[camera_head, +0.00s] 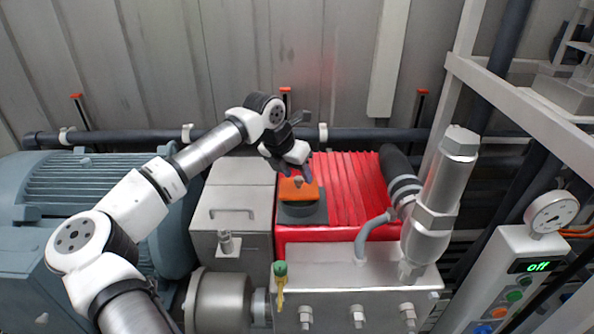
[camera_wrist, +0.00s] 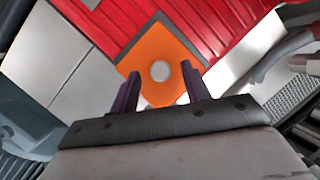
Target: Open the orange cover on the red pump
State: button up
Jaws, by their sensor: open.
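The red pump (camera_head: 352,187) has a ribbed top and stands in the middle of the head view. It also shows in the wrist view (camera_wrist: 218,25). The orange cover (camera_head: 297,190) lies on a dark grey base (camera_head: 303,212) at the left part of the pump's top, and looks shut. In the wrist view the orange cover (camera_wrist: 178,55) has a pale round spot in its middle. My gripper (camera_head: 296,166) is just above and behind the cover. In the wrist view its fingers (camera_wrist: 162,92) are open and spread across the cover's near part, with nothing visibly held. Contact cannot be told.
A silver cylinder (camera_head: 441,195) and a grey hose (camera_head: 371,232) stand right of the pump. A grey box (camera_head: 232,205) and a blue-grey motor (camera_head: 90,185) are at left. Dark pipes (camera_head: 350,136) run behind. A control panel (camera_head: 520,270) reading "off" is at right.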

jog(key=shift+w+d+f, duration=0.15)
jog(key=shift+f, duration=0.3)
grip_shut()
